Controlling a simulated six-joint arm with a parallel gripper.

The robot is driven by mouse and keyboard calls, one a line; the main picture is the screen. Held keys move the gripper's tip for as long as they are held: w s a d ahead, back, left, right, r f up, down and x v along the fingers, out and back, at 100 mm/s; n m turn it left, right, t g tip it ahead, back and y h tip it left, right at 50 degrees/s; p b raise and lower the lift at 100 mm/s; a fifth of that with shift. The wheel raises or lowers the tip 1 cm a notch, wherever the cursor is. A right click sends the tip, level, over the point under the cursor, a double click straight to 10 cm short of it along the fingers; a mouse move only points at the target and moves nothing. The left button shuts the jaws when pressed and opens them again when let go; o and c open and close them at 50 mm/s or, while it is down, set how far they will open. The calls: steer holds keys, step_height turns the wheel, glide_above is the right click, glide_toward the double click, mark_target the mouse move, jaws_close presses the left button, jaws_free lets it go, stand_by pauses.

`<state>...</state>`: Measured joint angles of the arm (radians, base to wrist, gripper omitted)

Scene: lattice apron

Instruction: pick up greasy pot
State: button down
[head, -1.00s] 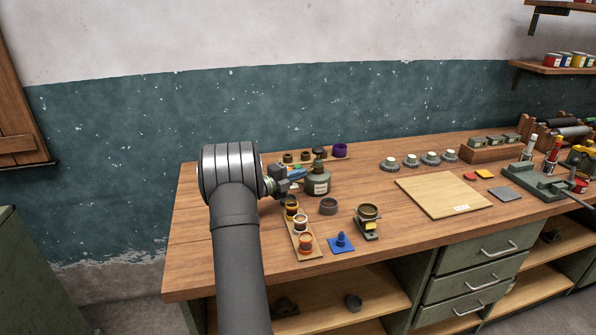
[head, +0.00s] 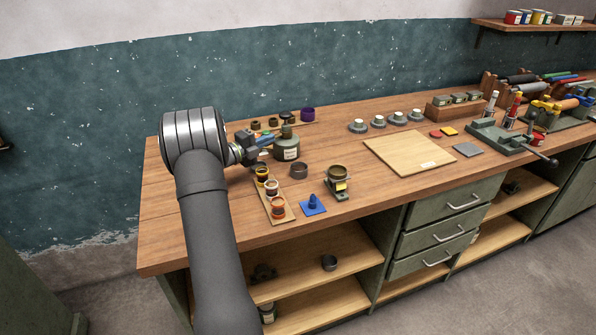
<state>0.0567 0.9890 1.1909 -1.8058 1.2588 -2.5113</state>
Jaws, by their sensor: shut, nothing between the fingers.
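My gripper (head: 262,146) is at the left part of the workbench in the head view, shut and empty, just left of a grey-green labelled bottle (head: 287,150). Its fingertips are small and partly hard to make out. Which pot is the greasy one I cannot tell. A small dark open pot (head: 299,170) stands on the bench, right of and nearer than my gripper. An amber-topped pot (head: 338,172) sits in a small stand to its right.
A wooden strip with several small pots (head: 276,208) and a blue piece on a blue plate (head: 312,206) lie near the front edge. A row of small pots stands behind the bottle. A pale board (head: 408,157) and a green vise (head: 497,135) lie to the right.

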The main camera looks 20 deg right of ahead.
steer(key=c, duration=0.5)
jaws_free()
